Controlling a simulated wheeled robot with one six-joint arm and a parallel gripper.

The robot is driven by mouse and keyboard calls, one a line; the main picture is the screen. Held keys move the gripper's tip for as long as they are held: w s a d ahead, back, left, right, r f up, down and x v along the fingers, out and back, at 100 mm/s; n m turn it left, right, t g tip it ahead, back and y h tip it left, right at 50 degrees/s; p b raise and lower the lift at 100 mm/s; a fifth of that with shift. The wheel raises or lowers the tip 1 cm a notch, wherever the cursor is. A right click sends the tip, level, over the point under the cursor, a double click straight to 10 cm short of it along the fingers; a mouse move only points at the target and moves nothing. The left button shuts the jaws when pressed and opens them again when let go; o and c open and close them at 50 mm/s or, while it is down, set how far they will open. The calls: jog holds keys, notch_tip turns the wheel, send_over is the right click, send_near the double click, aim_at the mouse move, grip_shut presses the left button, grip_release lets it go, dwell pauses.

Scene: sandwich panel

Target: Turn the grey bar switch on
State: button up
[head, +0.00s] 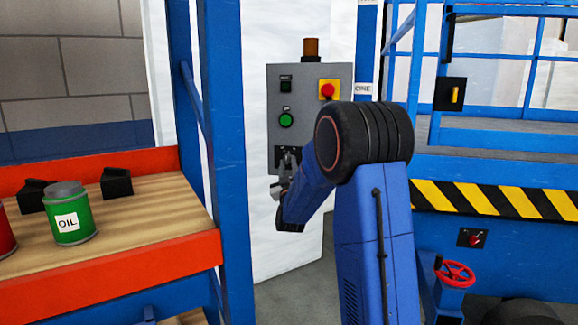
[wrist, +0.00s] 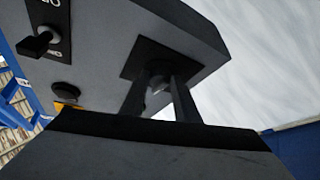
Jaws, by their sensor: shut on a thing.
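The grey control panel (head: 295,101) stands upright behind the blue frame, with my arm reaching to its lower part. In the wrist view, the two fingers of my gripper (wrist: 164,82) reach into a dark square plate and are shut on the grey bar switch (wrist: 159,86). Only a small light part of the bar shows between the fingers. Its on or off position cannot be told.
The panel carries a green button (head: 286,120), a red stop button (head: 327,90) and an orange beacon (head: 311,48). The wrist view shows a black lever (wrist: 38,43) at upper left. A wooden-topped bench (head: 140,225) with a green oil can (head: 71,218) stands left.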

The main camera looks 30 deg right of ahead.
jog(key=m+h, duration=0.1)
jog(key=m, duration=0.1)
jog(key=m+g+h, duration=0.1)
jog(key=m+h, duration=0.1)
jog(key=m, duration=0.1)
jog(key=m+g+h, duration=0.1)
jog(key=m, duration=0.2)
jog(key=shift+w+a+f+h, duration=0.2)
jog(key=shift+w+a+h, duration=0.1)
jog(key=shift+h, duration=0.1)
jog(key=shift+m+h, duration=0.3)
jog(key=o, duration=1)
jog(key=shift+o, duration=0.2)
jog(key=shift+s, duration=0.1)
jog(key=v, duration=1.7)
jog(key=shift+s+a+r, duration=0.15)
jog(key=shift+s+a, duration=0.05)
